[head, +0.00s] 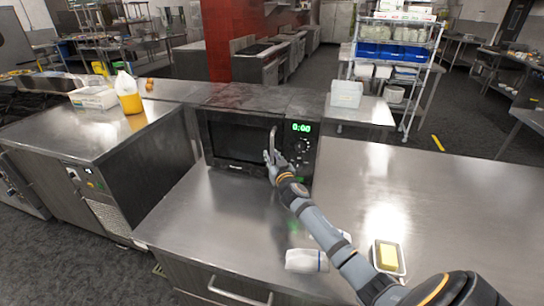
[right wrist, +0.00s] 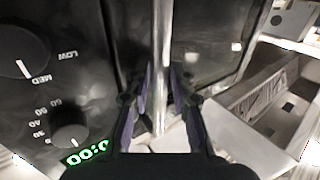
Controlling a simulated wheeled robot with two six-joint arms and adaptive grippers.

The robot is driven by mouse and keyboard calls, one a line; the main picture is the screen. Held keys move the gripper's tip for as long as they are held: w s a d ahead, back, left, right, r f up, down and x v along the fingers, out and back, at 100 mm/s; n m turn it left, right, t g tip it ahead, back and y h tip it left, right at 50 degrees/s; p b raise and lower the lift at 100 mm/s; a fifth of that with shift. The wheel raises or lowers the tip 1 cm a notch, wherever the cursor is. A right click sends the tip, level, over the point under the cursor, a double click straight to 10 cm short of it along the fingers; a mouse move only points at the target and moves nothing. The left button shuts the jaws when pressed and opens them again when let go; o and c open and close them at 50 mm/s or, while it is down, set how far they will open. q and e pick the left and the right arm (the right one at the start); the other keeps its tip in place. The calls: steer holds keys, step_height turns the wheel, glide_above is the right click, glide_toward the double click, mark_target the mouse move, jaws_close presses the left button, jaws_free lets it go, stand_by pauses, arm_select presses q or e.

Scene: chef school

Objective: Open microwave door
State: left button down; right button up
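The black microwave (head: 222,168) stands on the steel counter with its door (head: 238,142) closed. Its vertical metal handle (head: 273,138) is on the right side of the door, beside the knobs and the green 0:00 display (head: 301,128). My right gripper (head: 270,158) is at the lower part of the handle. In the right wrist view the handle (right wrist: 161,50) runs between the two fingers of the right gripper (right wrist: 161,85), whose pads lie close against both sides of it. My left gripper is out of view.
A butter dish (head: 388,256) and a white wrapped item (head: 306,260) lie on the counter (head: 190,222) near my right arm. The counter in front of the door is clear. A yellow bottle (head: 129,97) stands on the left counter, a clear container (head: 346,93) behind right.

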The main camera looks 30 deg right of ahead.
jaws_close()
stand_by(0.5)
